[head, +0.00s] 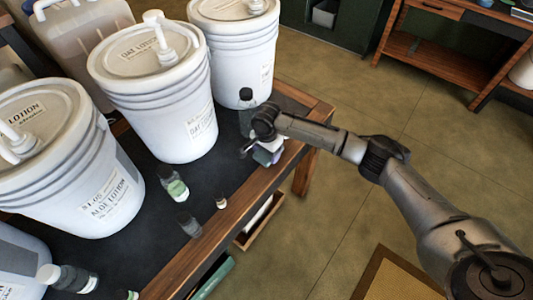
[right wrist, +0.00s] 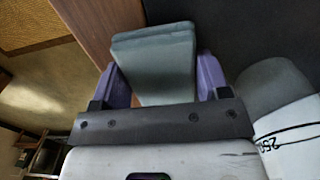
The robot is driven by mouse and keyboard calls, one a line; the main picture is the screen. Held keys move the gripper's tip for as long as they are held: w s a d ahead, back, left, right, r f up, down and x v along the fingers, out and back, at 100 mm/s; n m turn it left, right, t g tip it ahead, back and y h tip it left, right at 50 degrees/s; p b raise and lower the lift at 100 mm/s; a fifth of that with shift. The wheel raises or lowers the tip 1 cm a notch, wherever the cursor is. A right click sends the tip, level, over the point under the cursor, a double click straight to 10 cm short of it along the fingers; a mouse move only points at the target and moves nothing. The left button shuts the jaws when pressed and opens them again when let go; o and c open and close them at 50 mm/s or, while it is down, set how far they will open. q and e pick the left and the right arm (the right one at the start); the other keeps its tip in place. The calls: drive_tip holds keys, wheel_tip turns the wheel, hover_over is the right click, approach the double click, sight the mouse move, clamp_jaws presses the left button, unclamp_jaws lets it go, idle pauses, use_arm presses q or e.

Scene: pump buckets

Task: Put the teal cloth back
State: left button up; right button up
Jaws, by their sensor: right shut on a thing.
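The teal cloth (right wrist: 155,65) is a folded, grey-teal block in the right wrist view. It lies between the two purple fingers of my right gripper (right wrist: 160,88), which is shut on it. In the head view my right gripper (head: 263,156) is low over the right end of the dark bench top, near its wooden edge. The arm hides most of the cloth there. I cannot tell whether the cloth touches the bench. My left gripper is not in view.
White lotion buckets with pumps (head: 160,100) fill the bench's back and left. One bucket (head: 240,50) is just behind my right gripper. Open floor (head: 340,200) lies to the right.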

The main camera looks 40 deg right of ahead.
drive_tip(key=shift+f, duration=0.25)
drive_tip(key=o, duration=0.8)
drive_tip(key=shift+f, duration=0.15)
drive_tip(key=shift+o, duration=0.2)
drive_tip(key=shift+r, duration=0.35)
wheel_tip(320, 180, up, 12)
drive_tip(key=p, duration=0.3)
drive_tip(key=shift+f, duration=0.2)
